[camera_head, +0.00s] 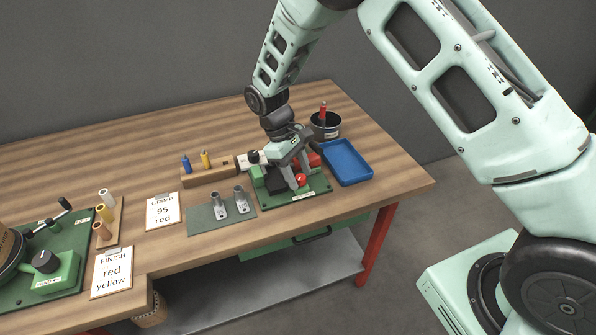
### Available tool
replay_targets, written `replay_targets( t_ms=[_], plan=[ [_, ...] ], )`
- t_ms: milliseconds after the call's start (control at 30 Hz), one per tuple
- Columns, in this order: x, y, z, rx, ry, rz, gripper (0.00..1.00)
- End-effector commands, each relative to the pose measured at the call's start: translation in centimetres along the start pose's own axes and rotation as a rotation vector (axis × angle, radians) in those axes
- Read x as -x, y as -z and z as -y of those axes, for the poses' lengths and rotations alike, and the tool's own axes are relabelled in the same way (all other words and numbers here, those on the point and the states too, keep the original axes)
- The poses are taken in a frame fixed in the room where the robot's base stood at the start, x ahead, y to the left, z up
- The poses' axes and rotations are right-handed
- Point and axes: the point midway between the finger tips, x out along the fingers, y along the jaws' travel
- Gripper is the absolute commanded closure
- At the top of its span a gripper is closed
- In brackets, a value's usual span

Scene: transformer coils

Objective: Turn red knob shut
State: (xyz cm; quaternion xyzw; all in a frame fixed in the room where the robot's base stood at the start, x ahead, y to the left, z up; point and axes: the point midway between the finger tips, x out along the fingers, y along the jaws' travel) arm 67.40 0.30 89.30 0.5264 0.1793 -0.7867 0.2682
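The red knob (301,180) is a small round red part on the front of a green bench device (275,182), near the right end of the wooden table. My gripper (299,182) points down at this device from above. Its two pale fingers stand apart, one on the left of the knob and one just behind it to the right. The fingertips are at about the knob's height. I cannot tell whether they touch or clamp it. The fingers and wrist hide part of the device and another red part (315,160) behind.
A blue tray (347,163) and a dark pot with a red-handled tool (325,126) stand right and behind. A grey mat (208,220) with two metal lugs, a crimp card (163,211) and a wooden tool block (207,175) lie left. The far table surface is clear.

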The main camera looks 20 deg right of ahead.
Motion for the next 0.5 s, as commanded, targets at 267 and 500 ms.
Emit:
replay_targets(
  t_ms=[267, 500],
  plan=[
    [1.8, 0.1, 0.0, 0.001, -0.001, -0.003, 0.52],
    [7.1, 0.2, 0.0, 0.0, -0.002, -0.005, 0.52]
  ],
)
